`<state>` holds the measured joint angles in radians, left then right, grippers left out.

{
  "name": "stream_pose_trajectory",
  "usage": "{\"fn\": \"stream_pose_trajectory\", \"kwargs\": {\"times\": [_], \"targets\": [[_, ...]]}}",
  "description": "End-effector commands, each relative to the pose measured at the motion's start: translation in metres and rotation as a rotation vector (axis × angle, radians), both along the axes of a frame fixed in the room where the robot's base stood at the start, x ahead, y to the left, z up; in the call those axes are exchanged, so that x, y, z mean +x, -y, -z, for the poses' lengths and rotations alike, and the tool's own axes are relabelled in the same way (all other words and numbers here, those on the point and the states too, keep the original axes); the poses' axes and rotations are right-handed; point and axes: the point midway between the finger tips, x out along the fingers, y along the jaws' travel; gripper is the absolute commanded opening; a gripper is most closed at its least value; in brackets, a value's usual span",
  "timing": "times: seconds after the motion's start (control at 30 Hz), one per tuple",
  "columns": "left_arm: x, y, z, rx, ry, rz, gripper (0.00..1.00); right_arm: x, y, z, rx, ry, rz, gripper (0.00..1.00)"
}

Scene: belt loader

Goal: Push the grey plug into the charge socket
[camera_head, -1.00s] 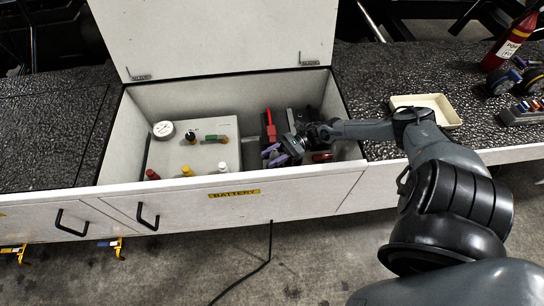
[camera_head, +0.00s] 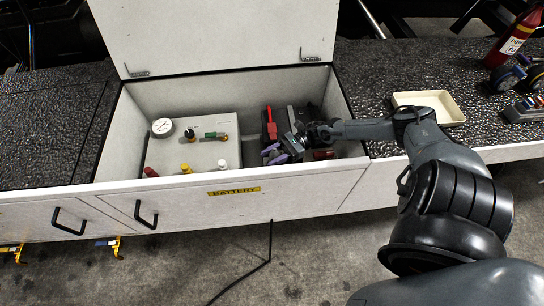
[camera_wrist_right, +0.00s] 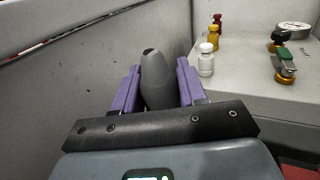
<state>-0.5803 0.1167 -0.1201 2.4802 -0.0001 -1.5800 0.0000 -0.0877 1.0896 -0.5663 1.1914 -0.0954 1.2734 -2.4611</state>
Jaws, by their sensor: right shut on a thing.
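My right gripper (camera_head: 273,154) reaches into the open battery compartment (camera_head: 118,150) at its right end. In the right wrist view, its purple fingers are shut on the grey plug (camera_wrist_right: 156,82), which stands between them and points away from the wrist. In the head view the plug is too small and too covered by the gripper to make out. I cannot pick out the charge socket in either view, so I cannot tell whether the plug touches it. My left gripper is not in view.
A red-and-black part (camera_head: 270,124) is just behind the gripper. A cream tray (camera_head: 445,104) and a red extinguisher (camera_head: 515,36) stand at right.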

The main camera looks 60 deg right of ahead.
Motion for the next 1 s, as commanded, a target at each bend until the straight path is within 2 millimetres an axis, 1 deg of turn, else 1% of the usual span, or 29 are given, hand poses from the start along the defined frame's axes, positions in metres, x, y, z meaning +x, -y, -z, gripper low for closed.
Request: {"fn": "stream_pose_trajectory", "kwargs": {"times": [0.03,0.2,0.5,0.67,1.0], "targets": [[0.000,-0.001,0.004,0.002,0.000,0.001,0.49,-0.001,-0.001,0.006,0.000,-0.004,0.002,0.00],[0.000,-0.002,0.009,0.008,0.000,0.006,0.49,-0.002,-0.001,0.013,0.001,-0.008,0.004,0.00],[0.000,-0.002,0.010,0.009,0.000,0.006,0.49,-0.004,-0.001,0.018,-0.001,-0.016,0.007,0.00],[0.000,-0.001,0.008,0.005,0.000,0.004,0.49,-0.005,-0.001,0.016,-0.002,-0.018,0.008,0.00],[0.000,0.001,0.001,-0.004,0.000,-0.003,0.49,-0.005,-0.001,0.007,-0.001,-0.017,0.007,0.00]]}}
